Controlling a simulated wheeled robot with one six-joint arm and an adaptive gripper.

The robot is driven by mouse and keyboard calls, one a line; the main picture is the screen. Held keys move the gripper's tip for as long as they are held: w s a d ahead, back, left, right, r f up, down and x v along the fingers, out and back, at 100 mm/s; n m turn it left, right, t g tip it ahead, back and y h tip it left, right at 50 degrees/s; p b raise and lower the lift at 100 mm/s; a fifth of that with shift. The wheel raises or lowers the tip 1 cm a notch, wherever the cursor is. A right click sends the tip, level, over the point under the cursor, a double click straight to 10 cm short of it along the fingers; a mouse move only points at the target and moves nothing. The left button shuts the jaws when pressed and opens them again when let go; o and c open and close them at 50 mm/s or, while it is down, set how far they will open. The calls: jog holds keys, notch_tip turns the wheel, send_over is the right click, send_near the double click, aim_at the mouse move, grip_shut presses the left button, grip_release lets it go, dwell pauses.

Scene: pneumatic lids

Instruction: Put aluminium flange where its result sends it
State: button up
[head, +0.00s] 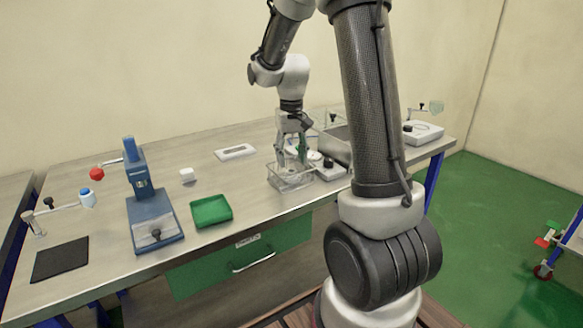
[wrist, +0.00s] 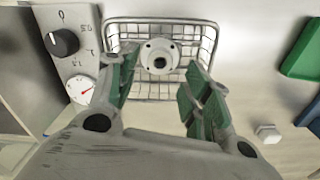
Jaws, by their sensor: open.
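The aluminium flange (wrist: 160,56), a pale round disc with a raised hub, a dark centre bore and small holes, lies in a wire basket (wrist: 148,90). In the head view the wire basket (head: 291,184) stands near the front of the bench, and the flange cannot be made out there. My gripper (wrist: 163,72) is open, its green-padded fingers over the basket to either side of the flange. In the head view my gripper (head: 293,152) points down at the basket. I cannot tell whether the fingers touch the flange.
A panel with knob and gauge (wrist: 72,55) adjoins the basket. A green tray (head: 211,210), blue press (head: 152,205), black mat (head: 60,260), small white block (head: 187,175) and white slotted plate (head: 235,152) are to the left. A white device (head: 424,132) stands far right.

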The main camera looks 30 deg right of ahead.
aim_at(292, 171)
notch_tip(292, 171, up, 7)
jog(key=s+a+r+n+t, duration=0.1)
jog(key=s+a+r+t, duration=0.15)
jog(key=s+r, duration=0.6)
jog(key=s+a+f+t, duration=0.1)
jog(key=s, duration=0.6)
jog(key=s+a+f+n+t, duration=0.1)
jog(key=s, duration=0.7)
jog(key=shift+a+f+n, duration=0.3)
jog(key=shift+s, duration=0.1)
